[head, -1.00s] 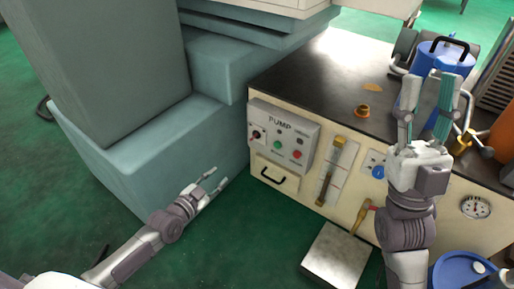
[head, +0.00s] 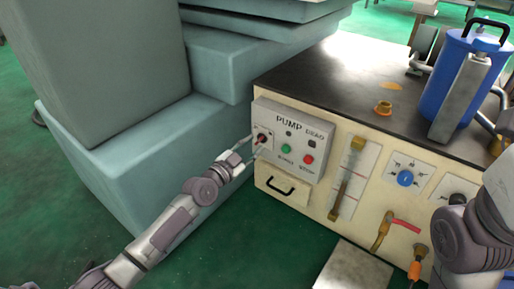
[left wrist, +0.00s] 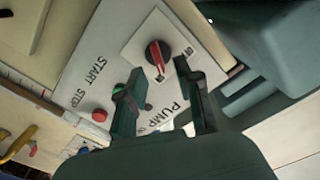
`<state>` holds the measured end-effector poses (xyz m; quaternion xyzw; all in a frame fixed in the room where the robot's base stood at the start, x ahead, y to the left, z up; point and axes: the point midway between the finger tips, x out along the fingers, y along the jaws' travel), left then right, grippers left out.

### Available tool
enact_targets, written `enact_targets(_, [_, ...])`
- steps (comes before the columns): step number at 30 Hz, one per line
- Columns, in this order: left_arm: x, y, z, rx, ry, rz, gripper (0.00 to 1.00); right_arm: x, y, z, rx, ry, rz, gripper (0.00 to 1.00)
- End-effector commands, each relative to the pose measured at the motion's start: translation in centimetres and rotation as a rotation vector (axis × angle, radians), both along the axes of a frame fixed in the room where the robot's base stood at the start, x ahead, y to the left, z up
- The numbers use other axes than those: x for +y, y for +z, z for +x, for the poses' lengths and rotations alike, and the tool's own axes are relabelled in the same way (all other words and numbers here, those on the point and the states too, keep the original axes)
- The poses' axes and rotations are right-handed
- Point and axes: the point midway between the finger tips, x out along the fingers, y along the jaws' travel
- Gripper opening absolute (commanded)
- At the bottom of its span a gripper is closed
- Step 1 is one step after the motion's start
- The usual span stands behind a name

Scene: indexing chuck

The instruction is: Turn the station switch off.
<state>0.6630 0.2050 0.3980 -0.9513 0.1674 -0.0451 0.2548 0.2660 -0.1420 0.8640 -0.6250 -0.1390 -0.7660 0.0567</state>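The station switch (head: 262,139) is a dark rotary knob with a red pointer on a white plate, at the left end of the grey PUMP panel (head: 318,136). In the left wrist view the knob (left wrist: 157,55) shows clearly, its red pointer slanted. My left gripper (head: 254,148) is open in front of the switch. In the left wrist view its two fingers (left wrist: 153,80) are apart, one on each side of the line to the knob, with nothing between them. I cannot tell whether they touch the knob. Only part of my right arm shows at the right edge; its gripper is out of view.
Green (head: 286,149) and red (head: 308,159) buttons sit right of the switch. A drawer handle (head: 281,187) is below, and a sight gauge (head: 349,180) stands to the right. Large teal blocks (head: 150,150) flank the panel's left side. A blue canister (head: 455,75) stands on top.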

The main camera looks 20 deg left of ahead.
Motion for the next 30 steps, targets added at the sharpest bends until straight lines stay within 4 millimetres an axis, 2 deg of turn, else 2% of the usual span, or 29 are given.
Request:
enact_targets(3, [-0.5, -0.2, 1.6, -0.001, 0.001, -0.003, 0.34, 0.0, 0.0, -0.6, -0.024, -0.001, -0.001, 0.4])
enact_targets(6, [-0.8, -0.1, 2.3, 0.0, 0.001, -0.001, 0.34, 0.1, 0.2, -0.8, -0.032, -0.002, -0.002, 0.4])
enact_targets(17, [-1.0, 0.0, 2.7, 0.001, 0.0, 0.0, 0.34, 0.1, 0.4, -1.0, -0.038, -0.002, -0.002, 0.4])
enact_targets(23, [-1.0, 0.0, 2.7, 0.001, 0.0, 0.0, 0.01, 0.1, 0.4, -1.0, -0.038, -0.002, -0.002, 0.4])
enact_targets(30, [-1.0, 0.0, 2.7, 0.001, 0.0, -0.001, 0.0, 0.1, 0.4, -1.0, -0.038, -0.001, -0.002, 0.4])
